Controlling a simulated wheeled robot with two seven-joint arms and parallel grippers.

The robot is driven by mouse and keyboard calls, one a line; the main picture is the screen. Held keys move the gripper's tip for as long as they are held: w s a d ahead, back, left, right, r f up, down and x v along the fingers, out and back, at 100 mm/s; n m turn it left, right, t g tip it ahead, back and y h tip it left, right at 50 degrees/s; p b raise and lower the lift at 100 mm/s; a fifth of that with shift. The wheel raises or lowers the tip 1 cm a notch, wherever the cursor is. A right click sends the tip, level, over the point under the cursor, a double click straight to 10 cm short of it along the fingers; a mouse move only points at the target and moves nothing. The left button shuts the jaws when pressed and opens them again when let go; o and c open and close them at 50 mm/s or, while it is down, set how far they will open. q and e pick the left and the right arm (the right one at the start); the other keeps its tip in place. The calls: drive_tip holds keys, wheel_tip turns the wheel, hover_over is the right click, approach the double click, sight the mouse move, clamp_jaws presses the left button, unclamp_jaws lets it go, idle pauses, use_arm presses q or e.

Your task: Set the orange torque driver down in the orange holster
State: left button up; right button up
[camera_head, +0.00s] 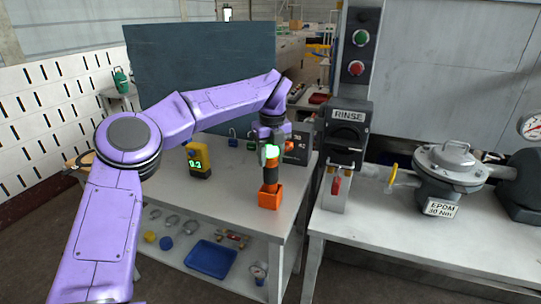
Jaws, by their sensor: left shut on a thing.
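My left gripper (270,150) comes down from above on the purple arm. It is shut on the orange torque driver (270,172), which is upright, with orange and black parts and a bright green glow near its top. The orange holster (270,199) is a small box on the left table, directly below the driver. The driver's dark lower end meets the holster's top opening in the picture; I cannot tell how deep it sits. My right gripper is out of view.
Padlocks (233,137) and a dark box (297,147) stand behind. To the right are the RINSE switch box (346,125) and a metal housing (447,168) on another table.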

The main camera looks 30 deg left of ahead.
use_arm(q)
drive_tip(key=o, duration=1.4)
drive_tip(key=shift+r, duration=0.1)
drive_tip(key=shift+c, duration=0.2)
drive_tip(key=r, duration=0.7)
drive_tip(key=r+p, duration=0.1)
drive_tip(key=r, duration=0.2)
drive_tip(key=shift+s+d+r, duration=0.3)
drive_tip(key=shift+d, duration=0.1)
